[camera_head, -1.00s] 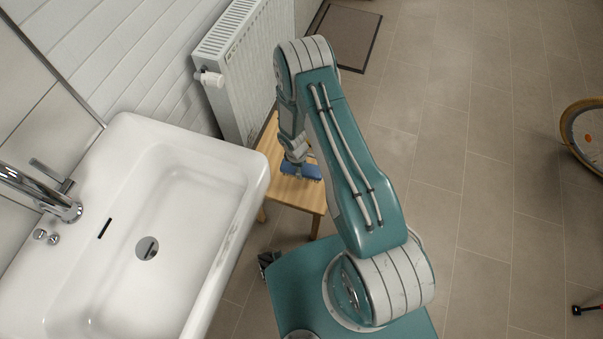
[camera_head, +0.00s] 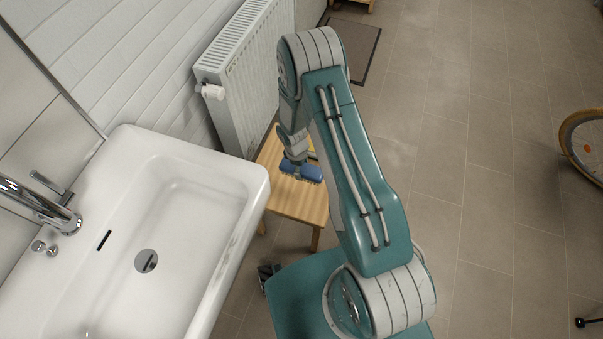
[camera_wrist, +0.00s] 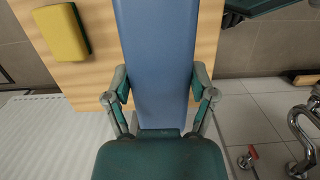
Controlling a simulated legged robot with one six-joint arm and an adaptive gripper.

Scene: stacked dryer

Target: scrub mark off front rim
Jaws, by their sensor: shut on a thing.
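My gripper (camera_head: 294,155) is shut on a blue brush (camera_head: 303,171), with bristles along its lower side, and holds it over a wooden stool (camera_head: 300,203). In the wrist view the blue body of the brush (camera_wrist: 158,50) lies between the two fingers of my gripper (camera_wrist: 160,82). The white sink (camera_head: 200,165) stands to the left of my arm. Its front rim (camera_head: 236,235) faces the stool side and shows faint greyish smudging, too small to make out well.
A yellow sponge (camera_wrist: 62,32) lies on the stool beside the brush. A white radiator (camera_head: 240,85) stands on the wall behind the stool. A chrome faucet (camera_head: 45,205) rises at the sink's far side. Tiled floor (camera_head: 470,190) is open to the right.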

